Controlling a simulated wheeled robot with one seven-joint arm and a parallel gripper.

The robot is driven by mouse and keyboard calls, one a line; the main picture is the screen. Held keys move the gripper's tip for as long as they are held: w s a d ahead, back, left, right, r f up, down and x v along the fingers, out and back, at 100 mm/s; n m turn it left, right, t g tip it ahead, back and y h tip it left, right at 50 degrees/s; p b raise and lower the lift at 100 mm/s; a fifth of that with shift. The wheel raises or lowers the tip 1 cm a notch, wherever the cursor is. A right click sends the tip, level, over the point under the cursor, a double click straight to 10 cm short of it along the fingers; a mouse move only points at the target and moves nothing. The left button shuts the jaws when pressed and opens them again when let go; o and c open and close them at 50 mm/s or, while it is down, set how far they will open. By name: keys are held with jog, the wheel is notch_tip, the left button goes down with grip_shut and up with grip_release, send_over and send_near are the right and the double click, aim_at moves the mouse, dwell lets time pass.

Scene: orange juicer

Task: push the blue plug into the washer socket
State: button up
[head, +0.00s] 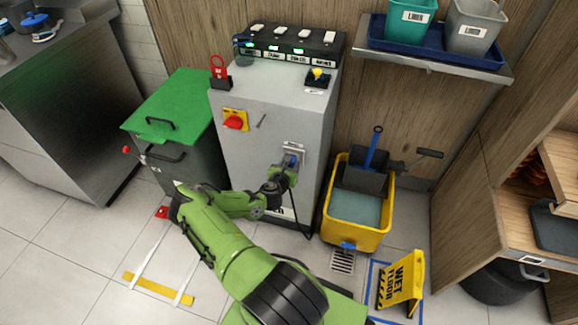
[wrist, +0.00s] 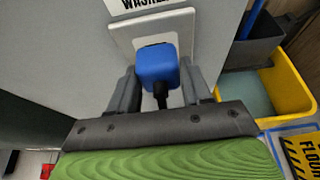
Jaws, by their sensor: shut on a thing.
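The blue plug (wrist: 157,64) is between the two fingers of my gripper (wrist: 158,92) in the wrist view, with its black cable hanging down from it. The pale square washer socket (wrist: 122,32) is on the grey cabinet wall right behind the plug. The plug covers the middle of the socket; a dark strip shows just above it, and I cannot tell how deep it sits. In the head view, my gripper (head: 283,177) is shut at the socket plate (head: 293,150), and the plug (head: 290,161) shows as a small blue patch.
A yellow mop bucket (head: 358,229) stands close to the right of my gripper. A yellow wet-floor sign (head: 402,283) stands farther right. A red rotary switch (head: 235,120) is on the cabinet front, and a green-lidded bin (head: 172,108) is to the left.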

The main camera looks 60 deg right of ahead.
jog(key=shift+d, duration=0.45)
jog(key=o, duration=1)
jog(key=shift+o, duration=0.2)
jog(key=shift+a, duration=0.1)
jog(key=p+v, duration=0.4)
jog(key=v, duration=1.1)
jog(key=shift+a+r, duration=0.2)
jog(key=shift+a, duration=0.05)
